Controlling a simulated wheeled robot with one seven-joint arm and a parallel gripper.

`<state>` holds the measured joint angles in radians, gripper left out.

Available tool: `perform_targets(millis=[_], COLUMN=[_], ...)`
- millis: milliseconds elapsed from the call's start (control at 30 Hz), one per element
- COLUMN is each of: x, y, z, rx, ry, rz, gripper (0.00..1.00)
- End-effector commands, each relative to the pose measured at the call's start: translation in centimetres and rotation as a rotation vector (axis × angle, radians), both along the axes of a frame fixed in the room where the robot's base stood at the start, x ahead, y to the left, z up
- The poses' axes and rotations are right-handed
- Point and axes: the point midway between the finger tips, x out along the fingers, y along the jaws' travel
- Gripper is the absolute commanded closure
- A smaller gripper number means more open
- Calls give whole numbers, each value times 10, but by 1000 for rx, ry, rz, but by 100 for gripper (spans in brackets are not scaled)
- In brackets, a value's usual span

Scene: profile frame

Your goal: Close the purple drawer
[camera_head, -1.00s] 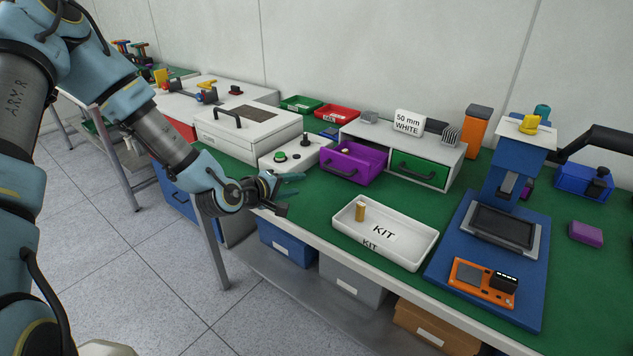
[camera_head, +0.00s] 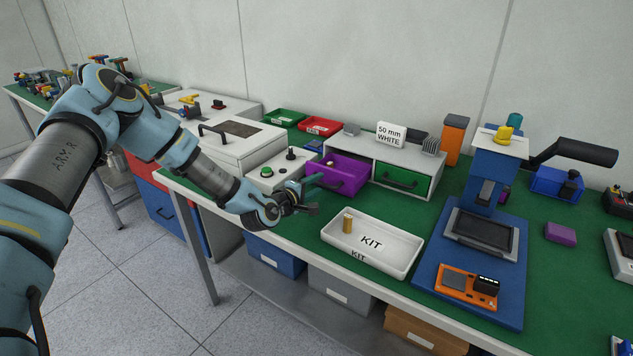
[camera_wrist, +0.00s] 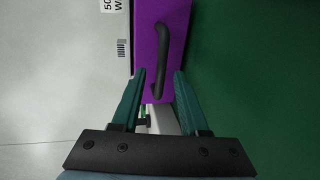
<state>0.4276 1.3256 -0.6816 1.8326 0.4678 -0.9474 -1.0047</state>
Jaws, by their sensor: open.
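The purple drawer (camera_head: 338,175) stands pulled out of the left bay of a small white cabinet (camera_head: 372,152), with its dark handle (camera_head: 326,186) on the front. In the wrist view its purple front (camera_wrist: 163,45) and black bar handle (camera_wrist: 162,60) lie just beyond the fingertips. My gripper (camera_head: 314,195) is open in front of the drawer, at its left side in the head view. The two teal fingers (camera_wrist: 160,88) are apart with nothing gripped. Whether a finger touches the drawer front cannot be told. The green drawer (camera_head: 402,178) beside it is shut.
A white KIT tray (camera_head: 398,262) holding a brass cylinder (camera_head: 347,223) stands at the bench's front edge. A control box (camera_head: 270,178) with a green button is left of the drawer. A blue press (camera_head: 480,185) stands right. Green bench top is free between tray and cabinet.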

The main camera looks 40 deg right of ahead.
Motion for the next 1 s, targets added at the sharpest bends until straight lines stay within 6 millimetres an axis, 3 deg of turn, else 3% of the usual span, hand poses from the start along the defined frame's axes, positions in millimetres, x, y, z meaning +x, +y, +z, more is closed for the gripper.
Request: perform_targets(millis=[367,767,1000], x=[1,2,2], y=[-6,-5,-5], z=[-2,-1,-1], rx=[1,1,0], ry=[-1,-1,-1], rz=[0,0,0], gripper=[56,100,100])
